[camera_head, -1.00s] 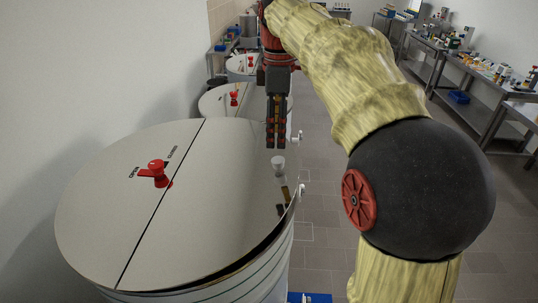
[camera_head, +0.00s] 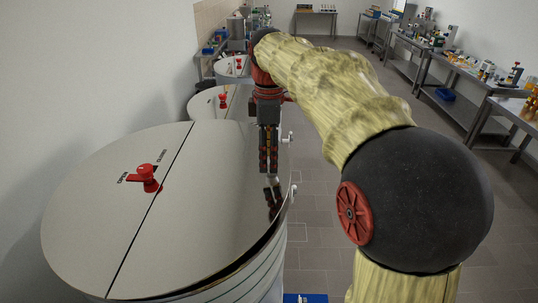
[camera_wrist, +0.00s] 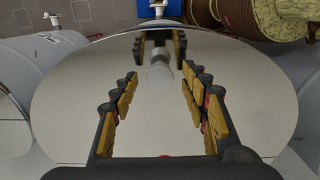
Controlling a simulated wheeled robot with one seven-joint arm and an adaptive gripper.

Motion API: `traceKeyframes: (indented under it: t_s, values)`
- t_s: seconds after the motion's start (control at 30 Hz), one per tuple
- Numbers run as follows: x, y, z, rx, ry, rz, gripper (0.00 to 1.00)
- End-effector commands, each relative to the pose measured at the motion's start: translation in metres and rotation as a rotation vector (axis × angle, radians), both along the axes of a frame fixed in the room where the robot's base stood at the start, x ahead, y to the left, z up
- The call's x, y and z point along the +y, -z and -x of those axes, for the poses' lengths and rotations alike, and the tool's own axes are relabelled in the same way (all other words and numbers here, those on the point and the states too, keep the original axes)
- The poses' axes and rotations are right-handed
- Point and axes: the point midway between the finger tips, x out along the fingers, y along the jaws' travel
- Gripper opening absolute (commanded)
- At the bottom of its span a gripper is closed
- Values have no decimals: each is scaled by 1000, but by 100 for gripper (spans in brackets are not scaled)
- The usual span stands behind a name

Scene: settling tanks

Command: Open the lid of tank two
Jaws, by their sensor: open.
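The nearest tank has a round, shiny steel lid (camera_head: 200,235) that lies flat, split by a dark seam. A red latch (camera_head: 149,178) sits across the left part, beside small OPEN and CLOSED marks; its exact setting is hard to tell. A pale round knob (camera_wrist: 159,76) stands on the lid's right part; my gripper hides it in the head view. My gripper (camera_head: 268,170) is open and points down just above the lid by the knob. In the wrist view, the knob shows between the spread fingers, with no clear contact. No tank number is legible.
Two more lidded tanks with red latches, a middle one (camera_head: 207,104) and a far one (camera_head: 232,67), stand behind along the left wall. White fittings (camera_head: 293,190) stick out at the near tank's right rim.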

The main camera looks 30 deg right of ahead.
Motion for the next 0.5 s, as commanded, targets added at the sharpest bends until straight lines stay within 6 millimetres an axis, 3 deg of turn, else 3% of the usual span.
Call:
traceKeyframes:
  t_s: [0.5]
  values:
    - [0,0,0,0,0,0,19]
